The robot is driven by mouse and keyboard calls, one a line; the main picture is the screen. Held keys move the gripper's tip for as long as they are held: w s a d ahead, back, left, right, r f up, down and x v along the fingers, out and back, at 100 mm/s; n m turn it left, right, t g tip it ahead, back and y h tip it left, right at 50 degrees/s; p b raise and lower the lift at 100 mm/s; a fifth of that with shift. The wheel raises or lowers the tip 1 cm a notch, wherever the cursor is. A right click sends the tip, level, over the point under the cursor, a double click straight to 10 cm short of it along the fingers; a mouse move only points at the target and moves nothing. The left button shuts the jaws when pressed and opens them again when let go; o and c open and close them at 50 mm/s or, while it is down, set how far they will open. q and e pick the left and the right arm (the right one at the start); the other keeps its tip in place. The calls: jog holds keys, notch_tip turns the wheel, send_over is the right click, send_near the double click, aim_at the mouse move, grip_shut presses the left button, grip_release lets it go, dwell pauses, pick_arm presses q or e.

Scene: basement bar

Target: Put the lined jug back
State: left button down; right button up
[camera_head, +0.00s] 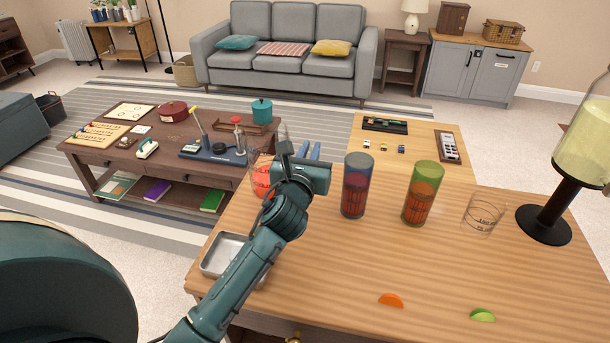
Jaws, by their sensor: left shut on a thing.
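A clear jug with red contents (261,176) shows at the left edge of the wooden bar top, partly hidden behind my left gripper. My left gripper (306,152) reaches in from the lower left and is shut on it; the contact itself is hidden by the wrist. I cannot tell whether the jug's base touches the wood. My right gripper is not in view.
Two tall tinted glasses, one blue-grey (355,186) and one green (423,192), stand right of my gripper. Beyond them are an empty clear glass (484,213) and a black-based dispenser (545,223). A metal tray (222,252), an orange wedge (391,300) and a lime wedge (482,315) lie nearer.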

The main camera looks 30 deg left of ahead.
pick_arm(q)
notch_tip(320, 180, down, 4)
jog(key=shift+f+b, duration=0.15)
jog(key=shift+b, duration=0.55)
jog(key=c, duration=1.9)
grip_release()
jog(key=shift+f, duration=0.1)
jog(key=o, duration=0.4)
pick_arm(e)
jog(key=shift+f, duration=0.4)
pick_arm(q)
jog(key=v, duration=1.2)
jog(key=shift+s, duration=0.1)
